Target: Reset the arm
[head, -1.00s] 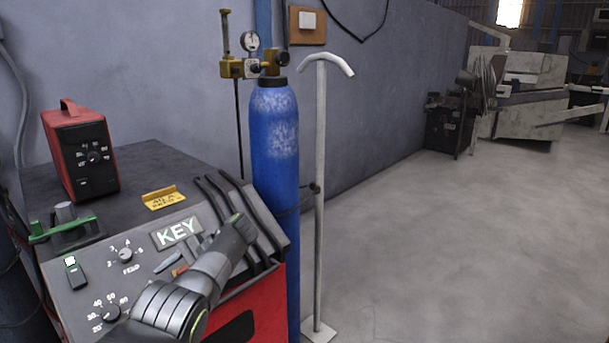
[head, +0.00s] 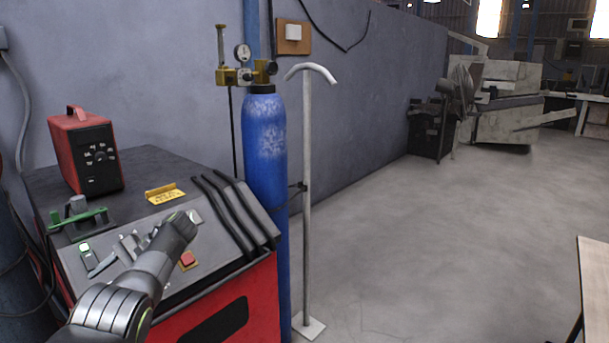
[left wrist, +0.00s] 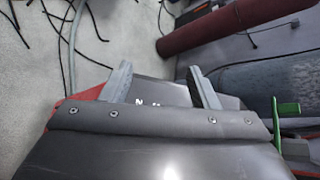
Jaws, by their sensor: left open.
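My left arm comes in from the lower left of the head view and reaches over the sloped front panel of a red and black machine. My left gripper (head: 115,255) shows as grey fingers beside the wrist, over the panel dials. In the left wrist view its two fingers (left wrist: 160,87) stand wide apart with nothing between them. Whether the fingers touch the panel cannot be told. The arm and gripper hide much of the panel's lettering and dials. My right gripper is in neither view.
A table (head: 596,285) edges in right; open floor lies between.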

